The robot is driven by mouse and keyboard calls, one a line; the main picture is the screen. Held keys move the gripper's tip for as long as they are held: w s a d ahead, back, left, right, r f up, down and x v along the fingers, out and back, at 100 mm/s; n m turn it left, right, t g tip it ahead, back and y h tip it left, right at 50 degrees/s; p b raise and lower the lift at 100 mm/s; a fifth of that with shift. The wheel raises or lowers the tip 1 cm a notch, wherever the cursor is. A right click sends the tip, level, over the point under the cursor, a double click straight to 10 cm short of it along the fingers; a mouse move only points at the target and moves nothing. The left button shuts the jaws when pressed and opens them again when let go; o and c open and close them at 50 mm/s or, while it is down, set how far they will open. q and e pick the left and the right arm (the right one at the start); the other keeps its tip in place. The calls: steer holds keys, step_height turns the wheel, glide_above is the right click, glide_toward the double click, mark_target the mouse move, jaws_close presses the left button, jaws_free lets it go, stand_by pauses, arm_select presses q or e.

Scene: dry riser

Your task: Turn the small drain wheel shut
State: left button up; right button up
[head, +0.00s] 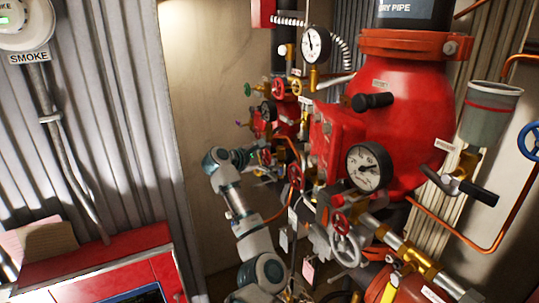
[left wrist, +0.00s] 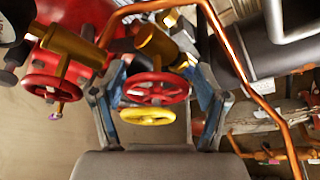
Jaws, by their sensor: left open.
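I cannot tell which of the several small handwheels is the drain wheel. In the left wrist view a red wheel (left wrist: 155,88) on a brass valve shows between the fingers of my left gripper (left wrist: 153,80). A yellow wheel (left wrist: 148,116) shows just below it, also between the fingers. The fingers stand apart, one on each side, and I cannot tell whether they touch either wheel. Another red wheel (left wrist: 52,87) is outside the fingers at the left. In the head view my left gripper (head: 262,155) reaches in among the valves, its tips partly hidden. My right gripper is not in view.
The large red dry-pipe valve (head: 405,130) stands right of my arm. A gauge (head: 368,167) and a white wheel (head: 346,248) are close on the arm's right. Copper tubing (left wrist: 235,65) runs beside the right finger. The bare wall (head: 215,90) behind is clear.

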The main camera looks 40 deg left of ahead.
arm_select(q)
steer(key=shift+a+f, duration=0.15)
steer(key=shift+a, duration=0.2)
steer(key=shift+c, duration=0.3)
steer(key=shift+a, duration=0.2)
steer(key=c, duration=0.8)
steer(key=shift+c, duration=0.2)
steer(key=shift+d, duration=0.1)
steer(key=m+t+b, duration=0.1)
steer(key=m+b, duration=0.1)
steer(key=b, duration=0.1)
steer(key=shift+f+m+y+b, duration=0.15)
steer(key=shift+m+y+b, duration=0.15)
steer(key=shift+y, duration=0.1)
steer(key=shift+w+m+t+b, duration=0.1)
steer(key=shift+m+t+b, duration=0.6)
steer(key=shift+m+b, duration=0.65)
steer(key=shift+w, duration=0.1)
